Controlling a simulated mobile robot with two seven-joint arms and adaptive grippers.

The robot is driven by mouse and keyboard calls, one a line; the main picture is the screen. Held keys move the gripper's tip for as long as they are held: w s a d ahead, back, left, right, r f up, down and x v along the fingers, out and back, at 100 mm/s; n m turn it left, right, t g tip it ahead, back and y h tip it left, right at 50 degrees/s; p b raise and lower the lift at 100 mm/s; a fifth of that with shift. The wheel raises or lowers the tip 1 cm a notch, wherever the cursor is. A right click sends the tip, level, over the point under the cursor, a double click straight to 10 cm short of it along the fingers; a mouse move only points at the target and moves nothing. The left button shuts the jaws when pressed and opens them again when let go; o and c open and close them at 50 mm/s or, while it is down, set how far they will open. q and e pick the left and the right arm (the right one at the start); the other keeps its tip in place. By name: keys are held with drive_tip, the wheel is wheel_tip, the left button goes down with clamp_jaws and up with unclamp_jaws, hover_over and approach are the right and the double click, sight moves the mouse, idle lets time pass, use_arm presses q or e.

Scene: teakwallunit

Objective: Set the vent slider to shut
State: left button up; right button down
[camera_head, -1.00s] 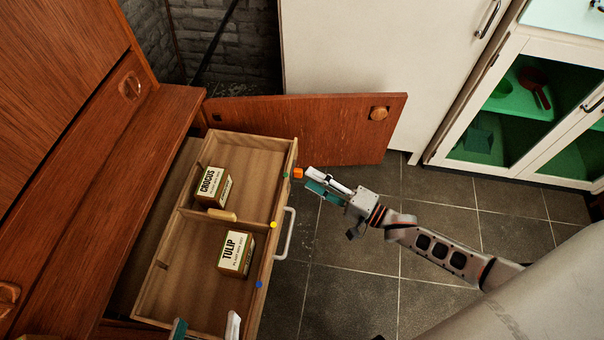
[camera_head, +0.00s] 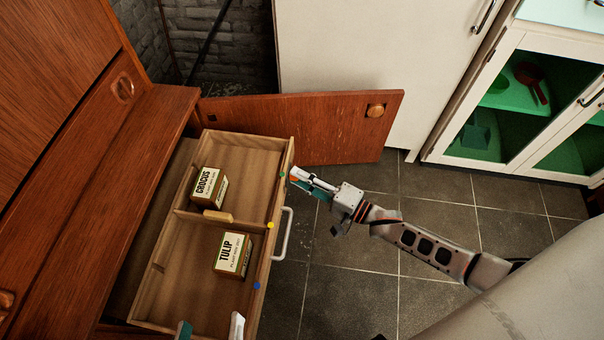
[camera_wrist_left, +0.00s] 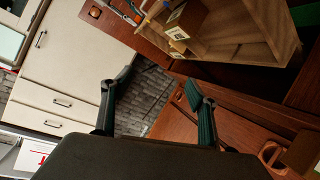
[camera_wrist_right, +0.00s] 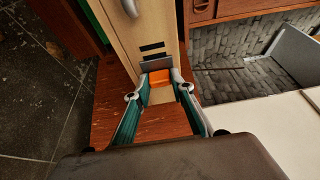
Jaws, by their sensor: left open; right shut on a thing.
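The orange vent slider (camera_wrist_right: 160,78) is on the front of the pulled-out drawer (camera_head: 286,150), near its far corner, below dark slots. My right gripper (camera_wrist_right: 161,80) is shut on it, one fingertip on each side. My left gripper (camera_head: 211,328) is open and empty at the near end of the drawer, partly cut off by the bottom edge. Its spread fingers also show in the left wrist view (camera_wrist_left: 155,86).
The drawer holds a CROCUS box (camera_head: 209,187) and a TULIP box (camera_head: 234,253). A pale bar handle (camera_head: 285,235) sticks out from its front. Green, yellow and blue dots mark its top edge. An open wooden door (camera_head: 330,128) stands just behind. The tiled floor to the right is free.

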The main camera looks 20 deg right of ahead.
sight(287, 183)
drive_tip(key=shift+s+a+r+p, duration=0.25)
drive_tip(key=shift+s+a+p, duration=0.1)
drive_tip(key=shift+s+a, duration=0.65)
drive_tip(key=shift+s+f, duration=0.3)
drive_tip(key=shift+s, duration=0.1)
drive_tip(key=c, duration=1.7)
unclamp_jaws()
use_arm(q)
drive_tip(key=shift+w+a+m, duration=0.15)
drive_tip(key=shift+a+m, duration=0.45)
drive_tip(key=shift+a, duration=0.3)
use_arm(e)
drive_tip(key=v, duration=1.2)
